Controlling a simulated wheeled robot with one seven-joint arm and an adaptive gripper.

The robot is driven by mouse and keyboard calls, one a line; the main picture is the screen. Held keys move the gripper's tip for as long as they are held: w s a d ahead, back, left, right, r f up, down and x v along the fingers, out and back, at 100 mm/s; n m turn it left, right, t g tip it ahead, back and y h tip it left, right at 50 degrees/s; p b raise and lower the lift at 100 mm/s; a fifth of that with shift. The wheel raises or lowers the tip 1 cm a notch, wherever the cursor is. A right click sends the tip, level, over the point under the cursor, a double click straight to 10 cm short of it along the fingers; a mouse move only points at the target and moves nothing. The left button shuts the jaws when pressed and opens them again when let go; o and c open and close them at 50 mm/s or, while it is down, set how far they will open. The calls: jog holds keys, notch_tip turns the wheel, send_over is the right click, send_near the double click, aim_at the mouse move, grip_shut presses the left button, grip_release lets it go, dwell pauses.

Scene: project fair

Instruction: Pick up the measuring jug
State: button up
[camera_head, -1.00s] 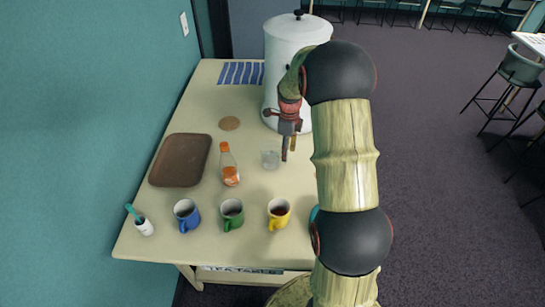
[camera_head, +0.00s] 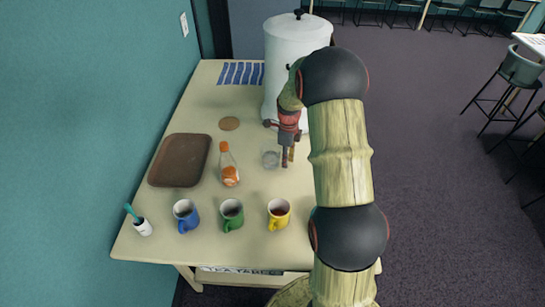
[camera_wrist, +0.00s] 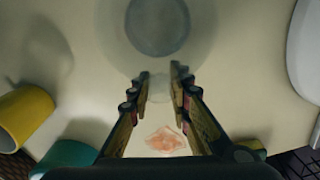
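The measuring jug (camera_head: 270,159) looks like a small clear vessel upright on the cream table, just left of my gripper (camera_head: 287,158). In the wrist view the jug (camera_wrist: 158,27) is a see-through round shape at the top, seen from above. My gripper (camera_wrist: 161,77) is open there, its two fingers apart and pointing at the jug's near side. A pale part that may be the jug's handle shows between the fingertips. I cannot tell whether the fingers touch it.
A white urn (camera_head: 290,60) stands close behind my gripper. An orange-capped bottle (camera_head: 229,167) stands left of the jug. Blue (camera_head: 186,215), green (camera_head: 232,213) and yellow (camera_head: 279,213) mugs stand in front. A brown tray (camera_head: 180,160) lies left. A pinkish patch (camera_wrist: 167,139) shows below the fingers.

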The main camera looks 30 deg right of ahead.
grip_shut()
jog(key=shift+r, duration=0.1)
dwell(0.7)
